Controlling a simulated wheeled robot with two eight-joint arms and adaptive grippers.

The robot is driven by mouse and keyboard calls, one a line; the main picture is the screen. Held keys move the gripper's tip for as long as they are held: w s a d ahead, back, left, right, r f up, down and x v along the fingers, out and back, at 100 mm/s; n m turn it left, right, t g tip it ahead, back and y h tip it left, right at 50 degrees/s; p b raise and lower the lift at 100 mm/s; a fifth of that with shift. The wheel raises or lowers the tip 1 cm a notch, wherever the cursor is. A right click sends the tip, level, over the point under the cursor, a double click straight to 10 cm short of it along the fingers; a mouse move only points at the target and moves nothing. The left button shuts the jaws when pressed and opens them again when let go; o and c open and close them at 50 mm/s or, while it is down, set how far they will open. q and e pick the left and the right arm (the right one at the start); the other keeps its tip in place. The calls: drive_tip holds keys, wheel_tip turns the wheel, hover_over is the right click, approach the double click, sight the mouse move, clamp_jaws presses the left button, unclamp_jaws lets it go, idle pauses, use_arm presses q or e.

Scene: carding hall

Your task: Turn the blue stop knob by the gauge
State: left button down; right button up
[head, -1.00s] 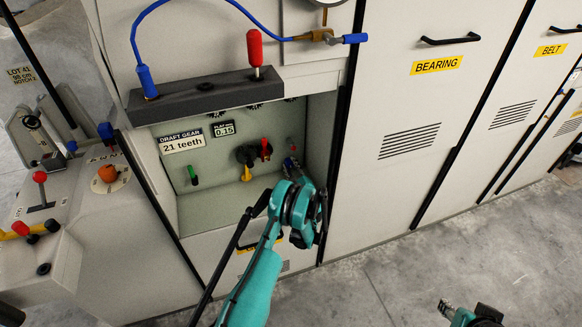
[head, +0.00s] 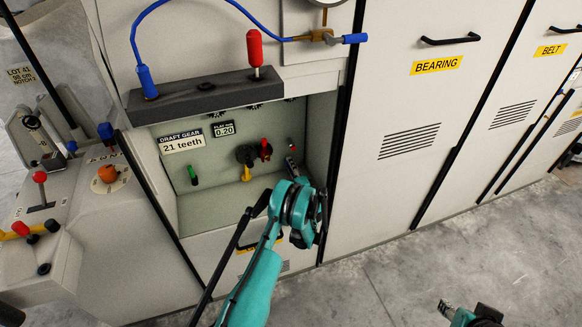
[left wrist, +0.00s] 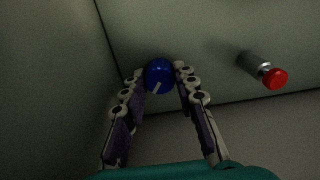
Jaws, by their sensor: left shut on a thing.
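The blue stop knob (left wrist: 160,76) shows in the left wrist view as a round cap with a pale pointer line slanting down and left. My left gripper (left wrist: 160,71) has a fingertip on each side of it and is shut on it. In the head view my left gripper (head: 291,166) reaches into the recess at its right side; the knob cannot be made out there. The small gauge display (head: 223,129) at the back of the recess reads 0.20. My right gripper (head: 447,308) is at the lower right, apart from everything; its jaw opening is unclear.
A red button (left wrist: 274,78) sticks out to the right of the knob. In the recess are a green handle (head: 192,175) and a dark hub with red and yellow handles (head: 247,157). A dark bar (head: 205,93) crosses above the opening.

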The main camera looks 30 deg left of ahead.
use_arm(q)
drive_tip(key=shift+n, duration=0.6)
drive_tip(key=c, duration=1.2)
unclamp_jaws()
